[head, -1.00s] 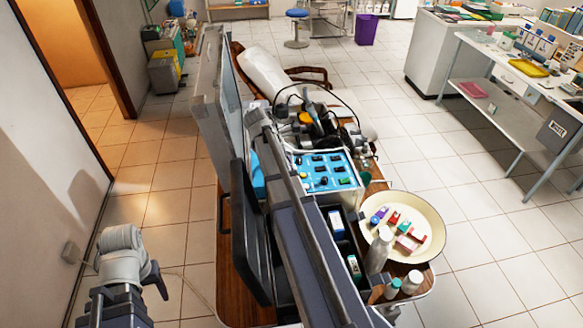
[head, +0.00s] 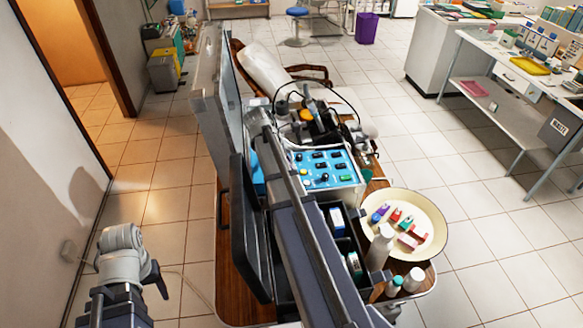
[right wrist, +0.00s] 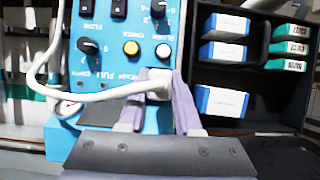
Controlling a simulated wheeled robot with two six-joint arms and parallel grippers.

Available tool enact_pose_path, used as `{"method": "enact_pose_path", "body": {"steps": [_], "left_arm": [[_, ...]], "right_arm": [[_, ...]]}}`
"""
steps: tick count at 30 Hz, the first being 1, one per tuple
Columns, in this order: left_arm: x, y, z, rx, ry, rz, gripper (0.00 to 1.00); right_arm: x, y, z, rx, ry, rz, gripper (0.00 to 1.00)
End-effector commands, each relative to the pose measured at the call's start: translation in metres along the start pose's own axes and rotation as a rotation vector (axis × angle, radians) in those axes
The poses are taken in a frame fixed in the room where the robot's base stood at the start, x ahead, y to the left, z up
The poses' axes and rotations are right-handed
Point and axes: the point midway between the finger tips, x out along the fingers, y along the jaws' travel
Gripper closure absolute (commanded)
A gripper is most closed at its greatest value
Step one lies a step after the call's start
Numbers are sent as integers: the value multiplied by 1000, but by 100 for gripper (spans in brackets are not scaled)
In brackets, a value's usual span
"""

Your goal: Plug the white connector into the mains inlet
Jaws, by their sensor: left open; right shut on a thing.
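The white connector (right wrist: 159,84) is between the purple-grey fingers of my right gripper (right wrist: 160,92) in the right wrist view, with its white cable (right wrist: 95,96) curving off to the left. The fingers are shut on it, in front of the blue control unit (right wrist: 120,50). The unit's blue panel also shows in the head view (head: 325,168). I cannot make out the mains inlet or whether the connector touches the unit. My left gripper (head: 130,262) is open and empty at the lower left of the head view, apart from the cart.
An open dark case with blue-and-white boxes (right wrist: 222,101) stands beside the unit. A cream basin (head: 434,236) and white bottles (head: 380,248) are on the wooden cart's right side. A dark upright panel (head: 247,230) stands on its left.

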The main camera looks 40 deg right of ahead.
Motion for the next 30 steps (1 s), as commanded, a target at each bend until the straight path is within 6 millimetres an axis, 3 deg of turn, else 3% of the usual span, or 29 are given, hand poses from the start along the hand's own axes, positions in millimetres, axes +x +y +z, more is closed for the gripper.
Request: {"method": "enact_pose_path", "body": {"steps": [14, 30], "left_arm": [[3, 0, 0, 0, 0, 0, 40], [23, 2, -1, 0, 0, 0, 40]], "right_arm": [[3, 0, -2, 0, 0, 0, 100], [20, 0, -12, 0, 0, 0, 100]]}}
